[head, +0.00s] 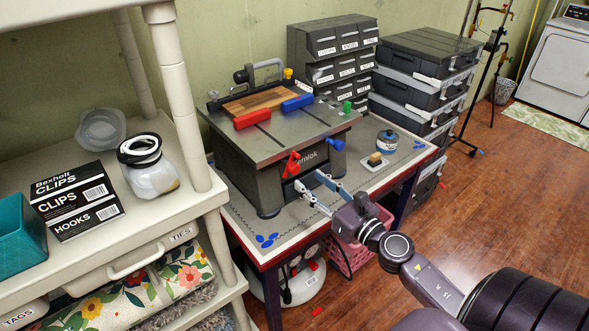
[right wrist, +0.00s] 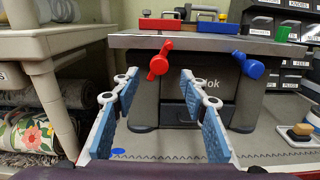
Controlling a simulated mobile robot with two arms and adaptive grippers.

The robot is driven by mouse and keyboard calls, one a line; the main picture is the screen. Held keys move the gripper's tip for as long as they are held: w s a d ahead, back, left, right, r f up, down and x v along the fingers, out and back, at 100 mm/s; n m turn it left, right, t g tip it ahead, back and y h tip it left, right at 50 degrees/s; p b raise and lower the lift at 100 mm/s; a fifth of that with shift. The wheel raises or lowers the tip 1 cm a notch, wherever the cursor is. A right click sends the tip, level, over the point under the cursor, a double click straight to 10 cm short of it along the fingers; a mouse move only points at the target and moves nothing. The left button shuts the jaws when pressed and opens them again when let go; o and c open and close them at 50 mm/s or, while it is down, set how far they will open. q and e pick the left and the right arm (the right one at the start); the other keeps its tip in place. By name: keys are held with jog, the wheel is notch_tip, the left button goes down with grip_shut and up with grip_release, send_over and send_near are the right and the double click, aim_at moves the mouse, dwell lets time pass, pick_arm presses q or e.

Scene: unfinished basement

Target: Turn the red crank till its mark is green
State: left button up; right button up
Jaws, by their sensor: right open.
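The red crank (head: 291,163) is on the front of a grey bench machine (head: 238,160), left of the maker's name. In the right wrist view the red crank (right wrist: 159,60) has its handle tilted, upper end to the right. I cannot make out a coloured mark by it. My right gripper (head: 309,186) is open and empty in front of the machine. In the right wrist view its fingertips (right wrist: 157,84) lie either side of and below the crank, apart from it. A similar blue crank (head: 333,143) is to the right. My left gripper is not in view.
The machine stands on a workbench (head: 300,216) with blue bits, a blue tin (head: 387,140) and a brush block (head: 375,160). A cream shelf (head: 195,160) is close on the left. Drawer units and black cases (head: 425,60) stand behind. The floor at right is open.

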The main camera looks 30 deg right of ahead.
aim_at(296, 171)
jog(key=w, duration=0.2)
jog(key=w+p, duration=0.1)
jog(key=w, duration=0.3)
jog(key=shift+a+p, duration=0.25)
jog(key=shift+p, duration=0.15)
jog(key=shift+w+a, duration=0.1)
jog(key=shift+w, duration=0.8)
jog(key=shift+c, duration=0.4)
grip_shut()
